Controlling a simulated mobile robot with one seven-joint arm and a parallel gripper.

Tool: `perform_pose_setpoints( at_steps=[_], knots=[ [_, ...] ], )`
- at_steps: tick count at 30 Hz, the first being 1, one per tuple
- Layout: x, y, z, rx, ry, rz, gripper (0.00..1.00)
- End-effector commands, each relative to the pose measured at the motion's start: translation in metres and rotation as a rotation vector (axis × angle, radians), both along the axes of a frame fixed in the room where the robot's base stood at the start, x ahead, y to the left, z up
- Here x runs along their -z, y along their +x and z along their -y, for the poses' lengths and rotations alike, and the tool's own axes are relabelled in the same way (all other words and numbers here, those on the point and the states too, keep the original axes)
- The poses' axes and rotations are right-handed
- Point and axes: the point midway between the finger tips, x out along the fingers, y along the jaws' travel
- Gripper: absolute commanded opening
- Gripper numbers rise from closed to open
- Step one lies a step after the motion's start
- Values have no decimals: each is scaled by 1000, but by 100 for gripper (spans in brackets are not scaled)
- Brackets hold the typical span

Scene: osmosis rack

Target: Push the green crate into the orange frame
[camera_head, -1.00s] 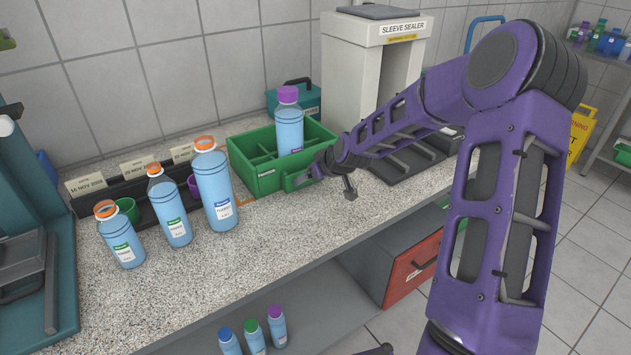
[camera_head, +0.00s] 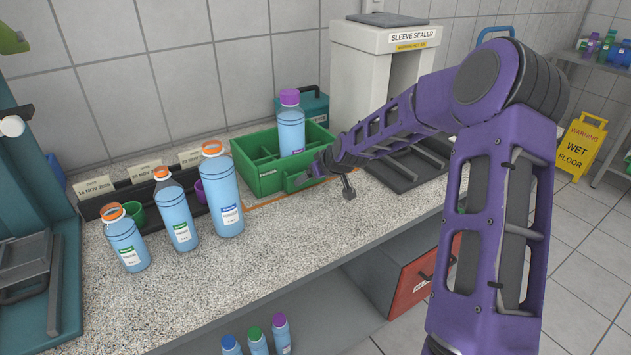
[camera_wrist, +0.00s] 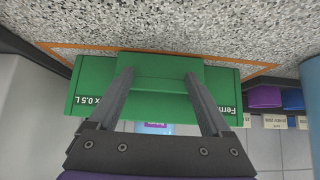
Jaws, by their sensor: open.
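The green crate (camera_head: 262,183) stands on the counter against the back row of things, with a purple-capped blue bottle (camera_head: 291,130) upright in it. The orange frame (camera_head: 262,204) is a thin outline on the counter; its front line shows just in front of the crate. In the wrist view the frame (camera_wrist: 90,47) runs along the crate's base (camera_wrist: 150,68), with a strip of counter between at the corners. My gripper (camera_wrist: 158,76) is open, its two fingers spread against or very near the crate's front wall; contact is unclear. The frame's back part is hidden.
Several blue bottles with orange caps (camera_head: 225,195) stand left of the crate. A teal box (camera_head: 315,105) is behind it, and a sleeve sealer (camera_head: 368,75) and dark tray (camera_head: 415,165) are to the right. The front counter (camera_head: 260,255) is clear.

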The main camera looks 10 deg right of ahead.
Motion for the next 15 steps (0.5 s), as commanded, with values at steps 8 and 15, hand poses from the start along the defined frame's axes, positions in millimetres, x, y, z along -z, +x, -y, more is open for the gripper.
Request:
perform_pose_setpoints(
  at_steps=[8, 15],
  knots=[
    [0, 17, -7, -2, 0, 3, 82],
    [1, 30, -11, -1, 1, 1, 82]
  ],
)
